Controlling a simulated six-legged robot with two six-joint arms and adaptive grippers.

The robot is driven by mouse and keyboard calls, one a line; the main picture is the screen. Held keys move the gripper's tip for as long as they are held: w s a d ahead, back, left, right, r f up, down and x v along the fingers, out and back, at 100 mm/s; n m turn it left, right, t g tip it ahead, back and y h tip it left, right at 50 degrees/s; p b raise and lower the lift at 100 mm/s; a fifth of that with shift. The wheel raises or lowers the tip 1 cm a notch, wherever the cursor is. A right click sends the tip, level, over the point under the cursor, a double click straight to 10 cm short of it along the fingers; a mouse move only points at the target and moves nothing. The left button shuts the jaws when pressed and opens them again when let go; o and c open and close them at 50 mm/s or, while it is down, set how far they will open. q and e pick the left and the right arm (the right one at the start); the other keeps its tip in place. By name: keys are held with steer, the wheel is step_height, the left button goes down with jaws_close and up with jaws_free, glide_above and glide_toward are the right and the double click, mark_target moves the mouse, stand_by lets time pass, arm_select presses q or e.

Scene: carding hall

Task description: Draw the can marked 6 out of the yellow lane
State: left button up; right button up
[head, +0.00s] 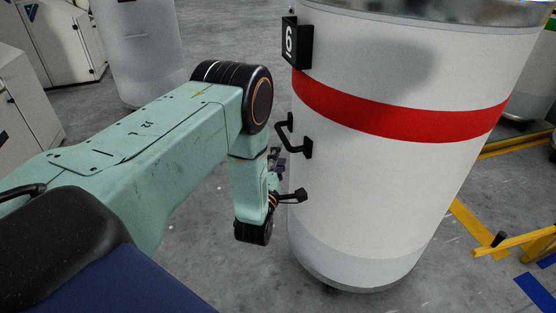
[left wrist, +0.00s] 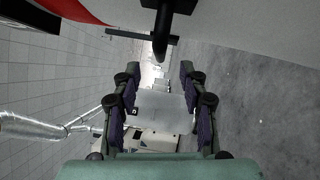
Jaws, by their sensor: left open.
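The can marked 6 (head: 400,185) is a tall white cylinder with a red band and a metal rim, standing upright in the head view. Its black number plate (head: 297,43) reads 6. A black handle (head: 304,147) juts from its left side. My left gripper (head: 277,163) is beside the can at the handle, partly hidden by its own wrist. In the left wrist view my left gripper (left wrist: 160,85) is open, its fingers apart with nothing between them. The black handle (left wrist: 162,35) shows just above the fingertips; I cannot tell the depth gap. My right gripper is out of view.
Yellow floor tape (head: 478,228) and a low yellow rail (head: 520,241) lie right of the can. Blue tape (head: 536,291) marks the floor at lower right. Another pale can (head: 140,55) and white cabinets (head: 55,40) stand behind. Grey floor between them is clear.

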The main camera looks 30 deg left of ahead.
mark_target(285, 138)
arm_select(q)
steer(key=shift+b+x, duration=1.1)
steer(key=shift+x, duration=2.7)
steer(key=shift+c, duration=0.4)
jaws_close()
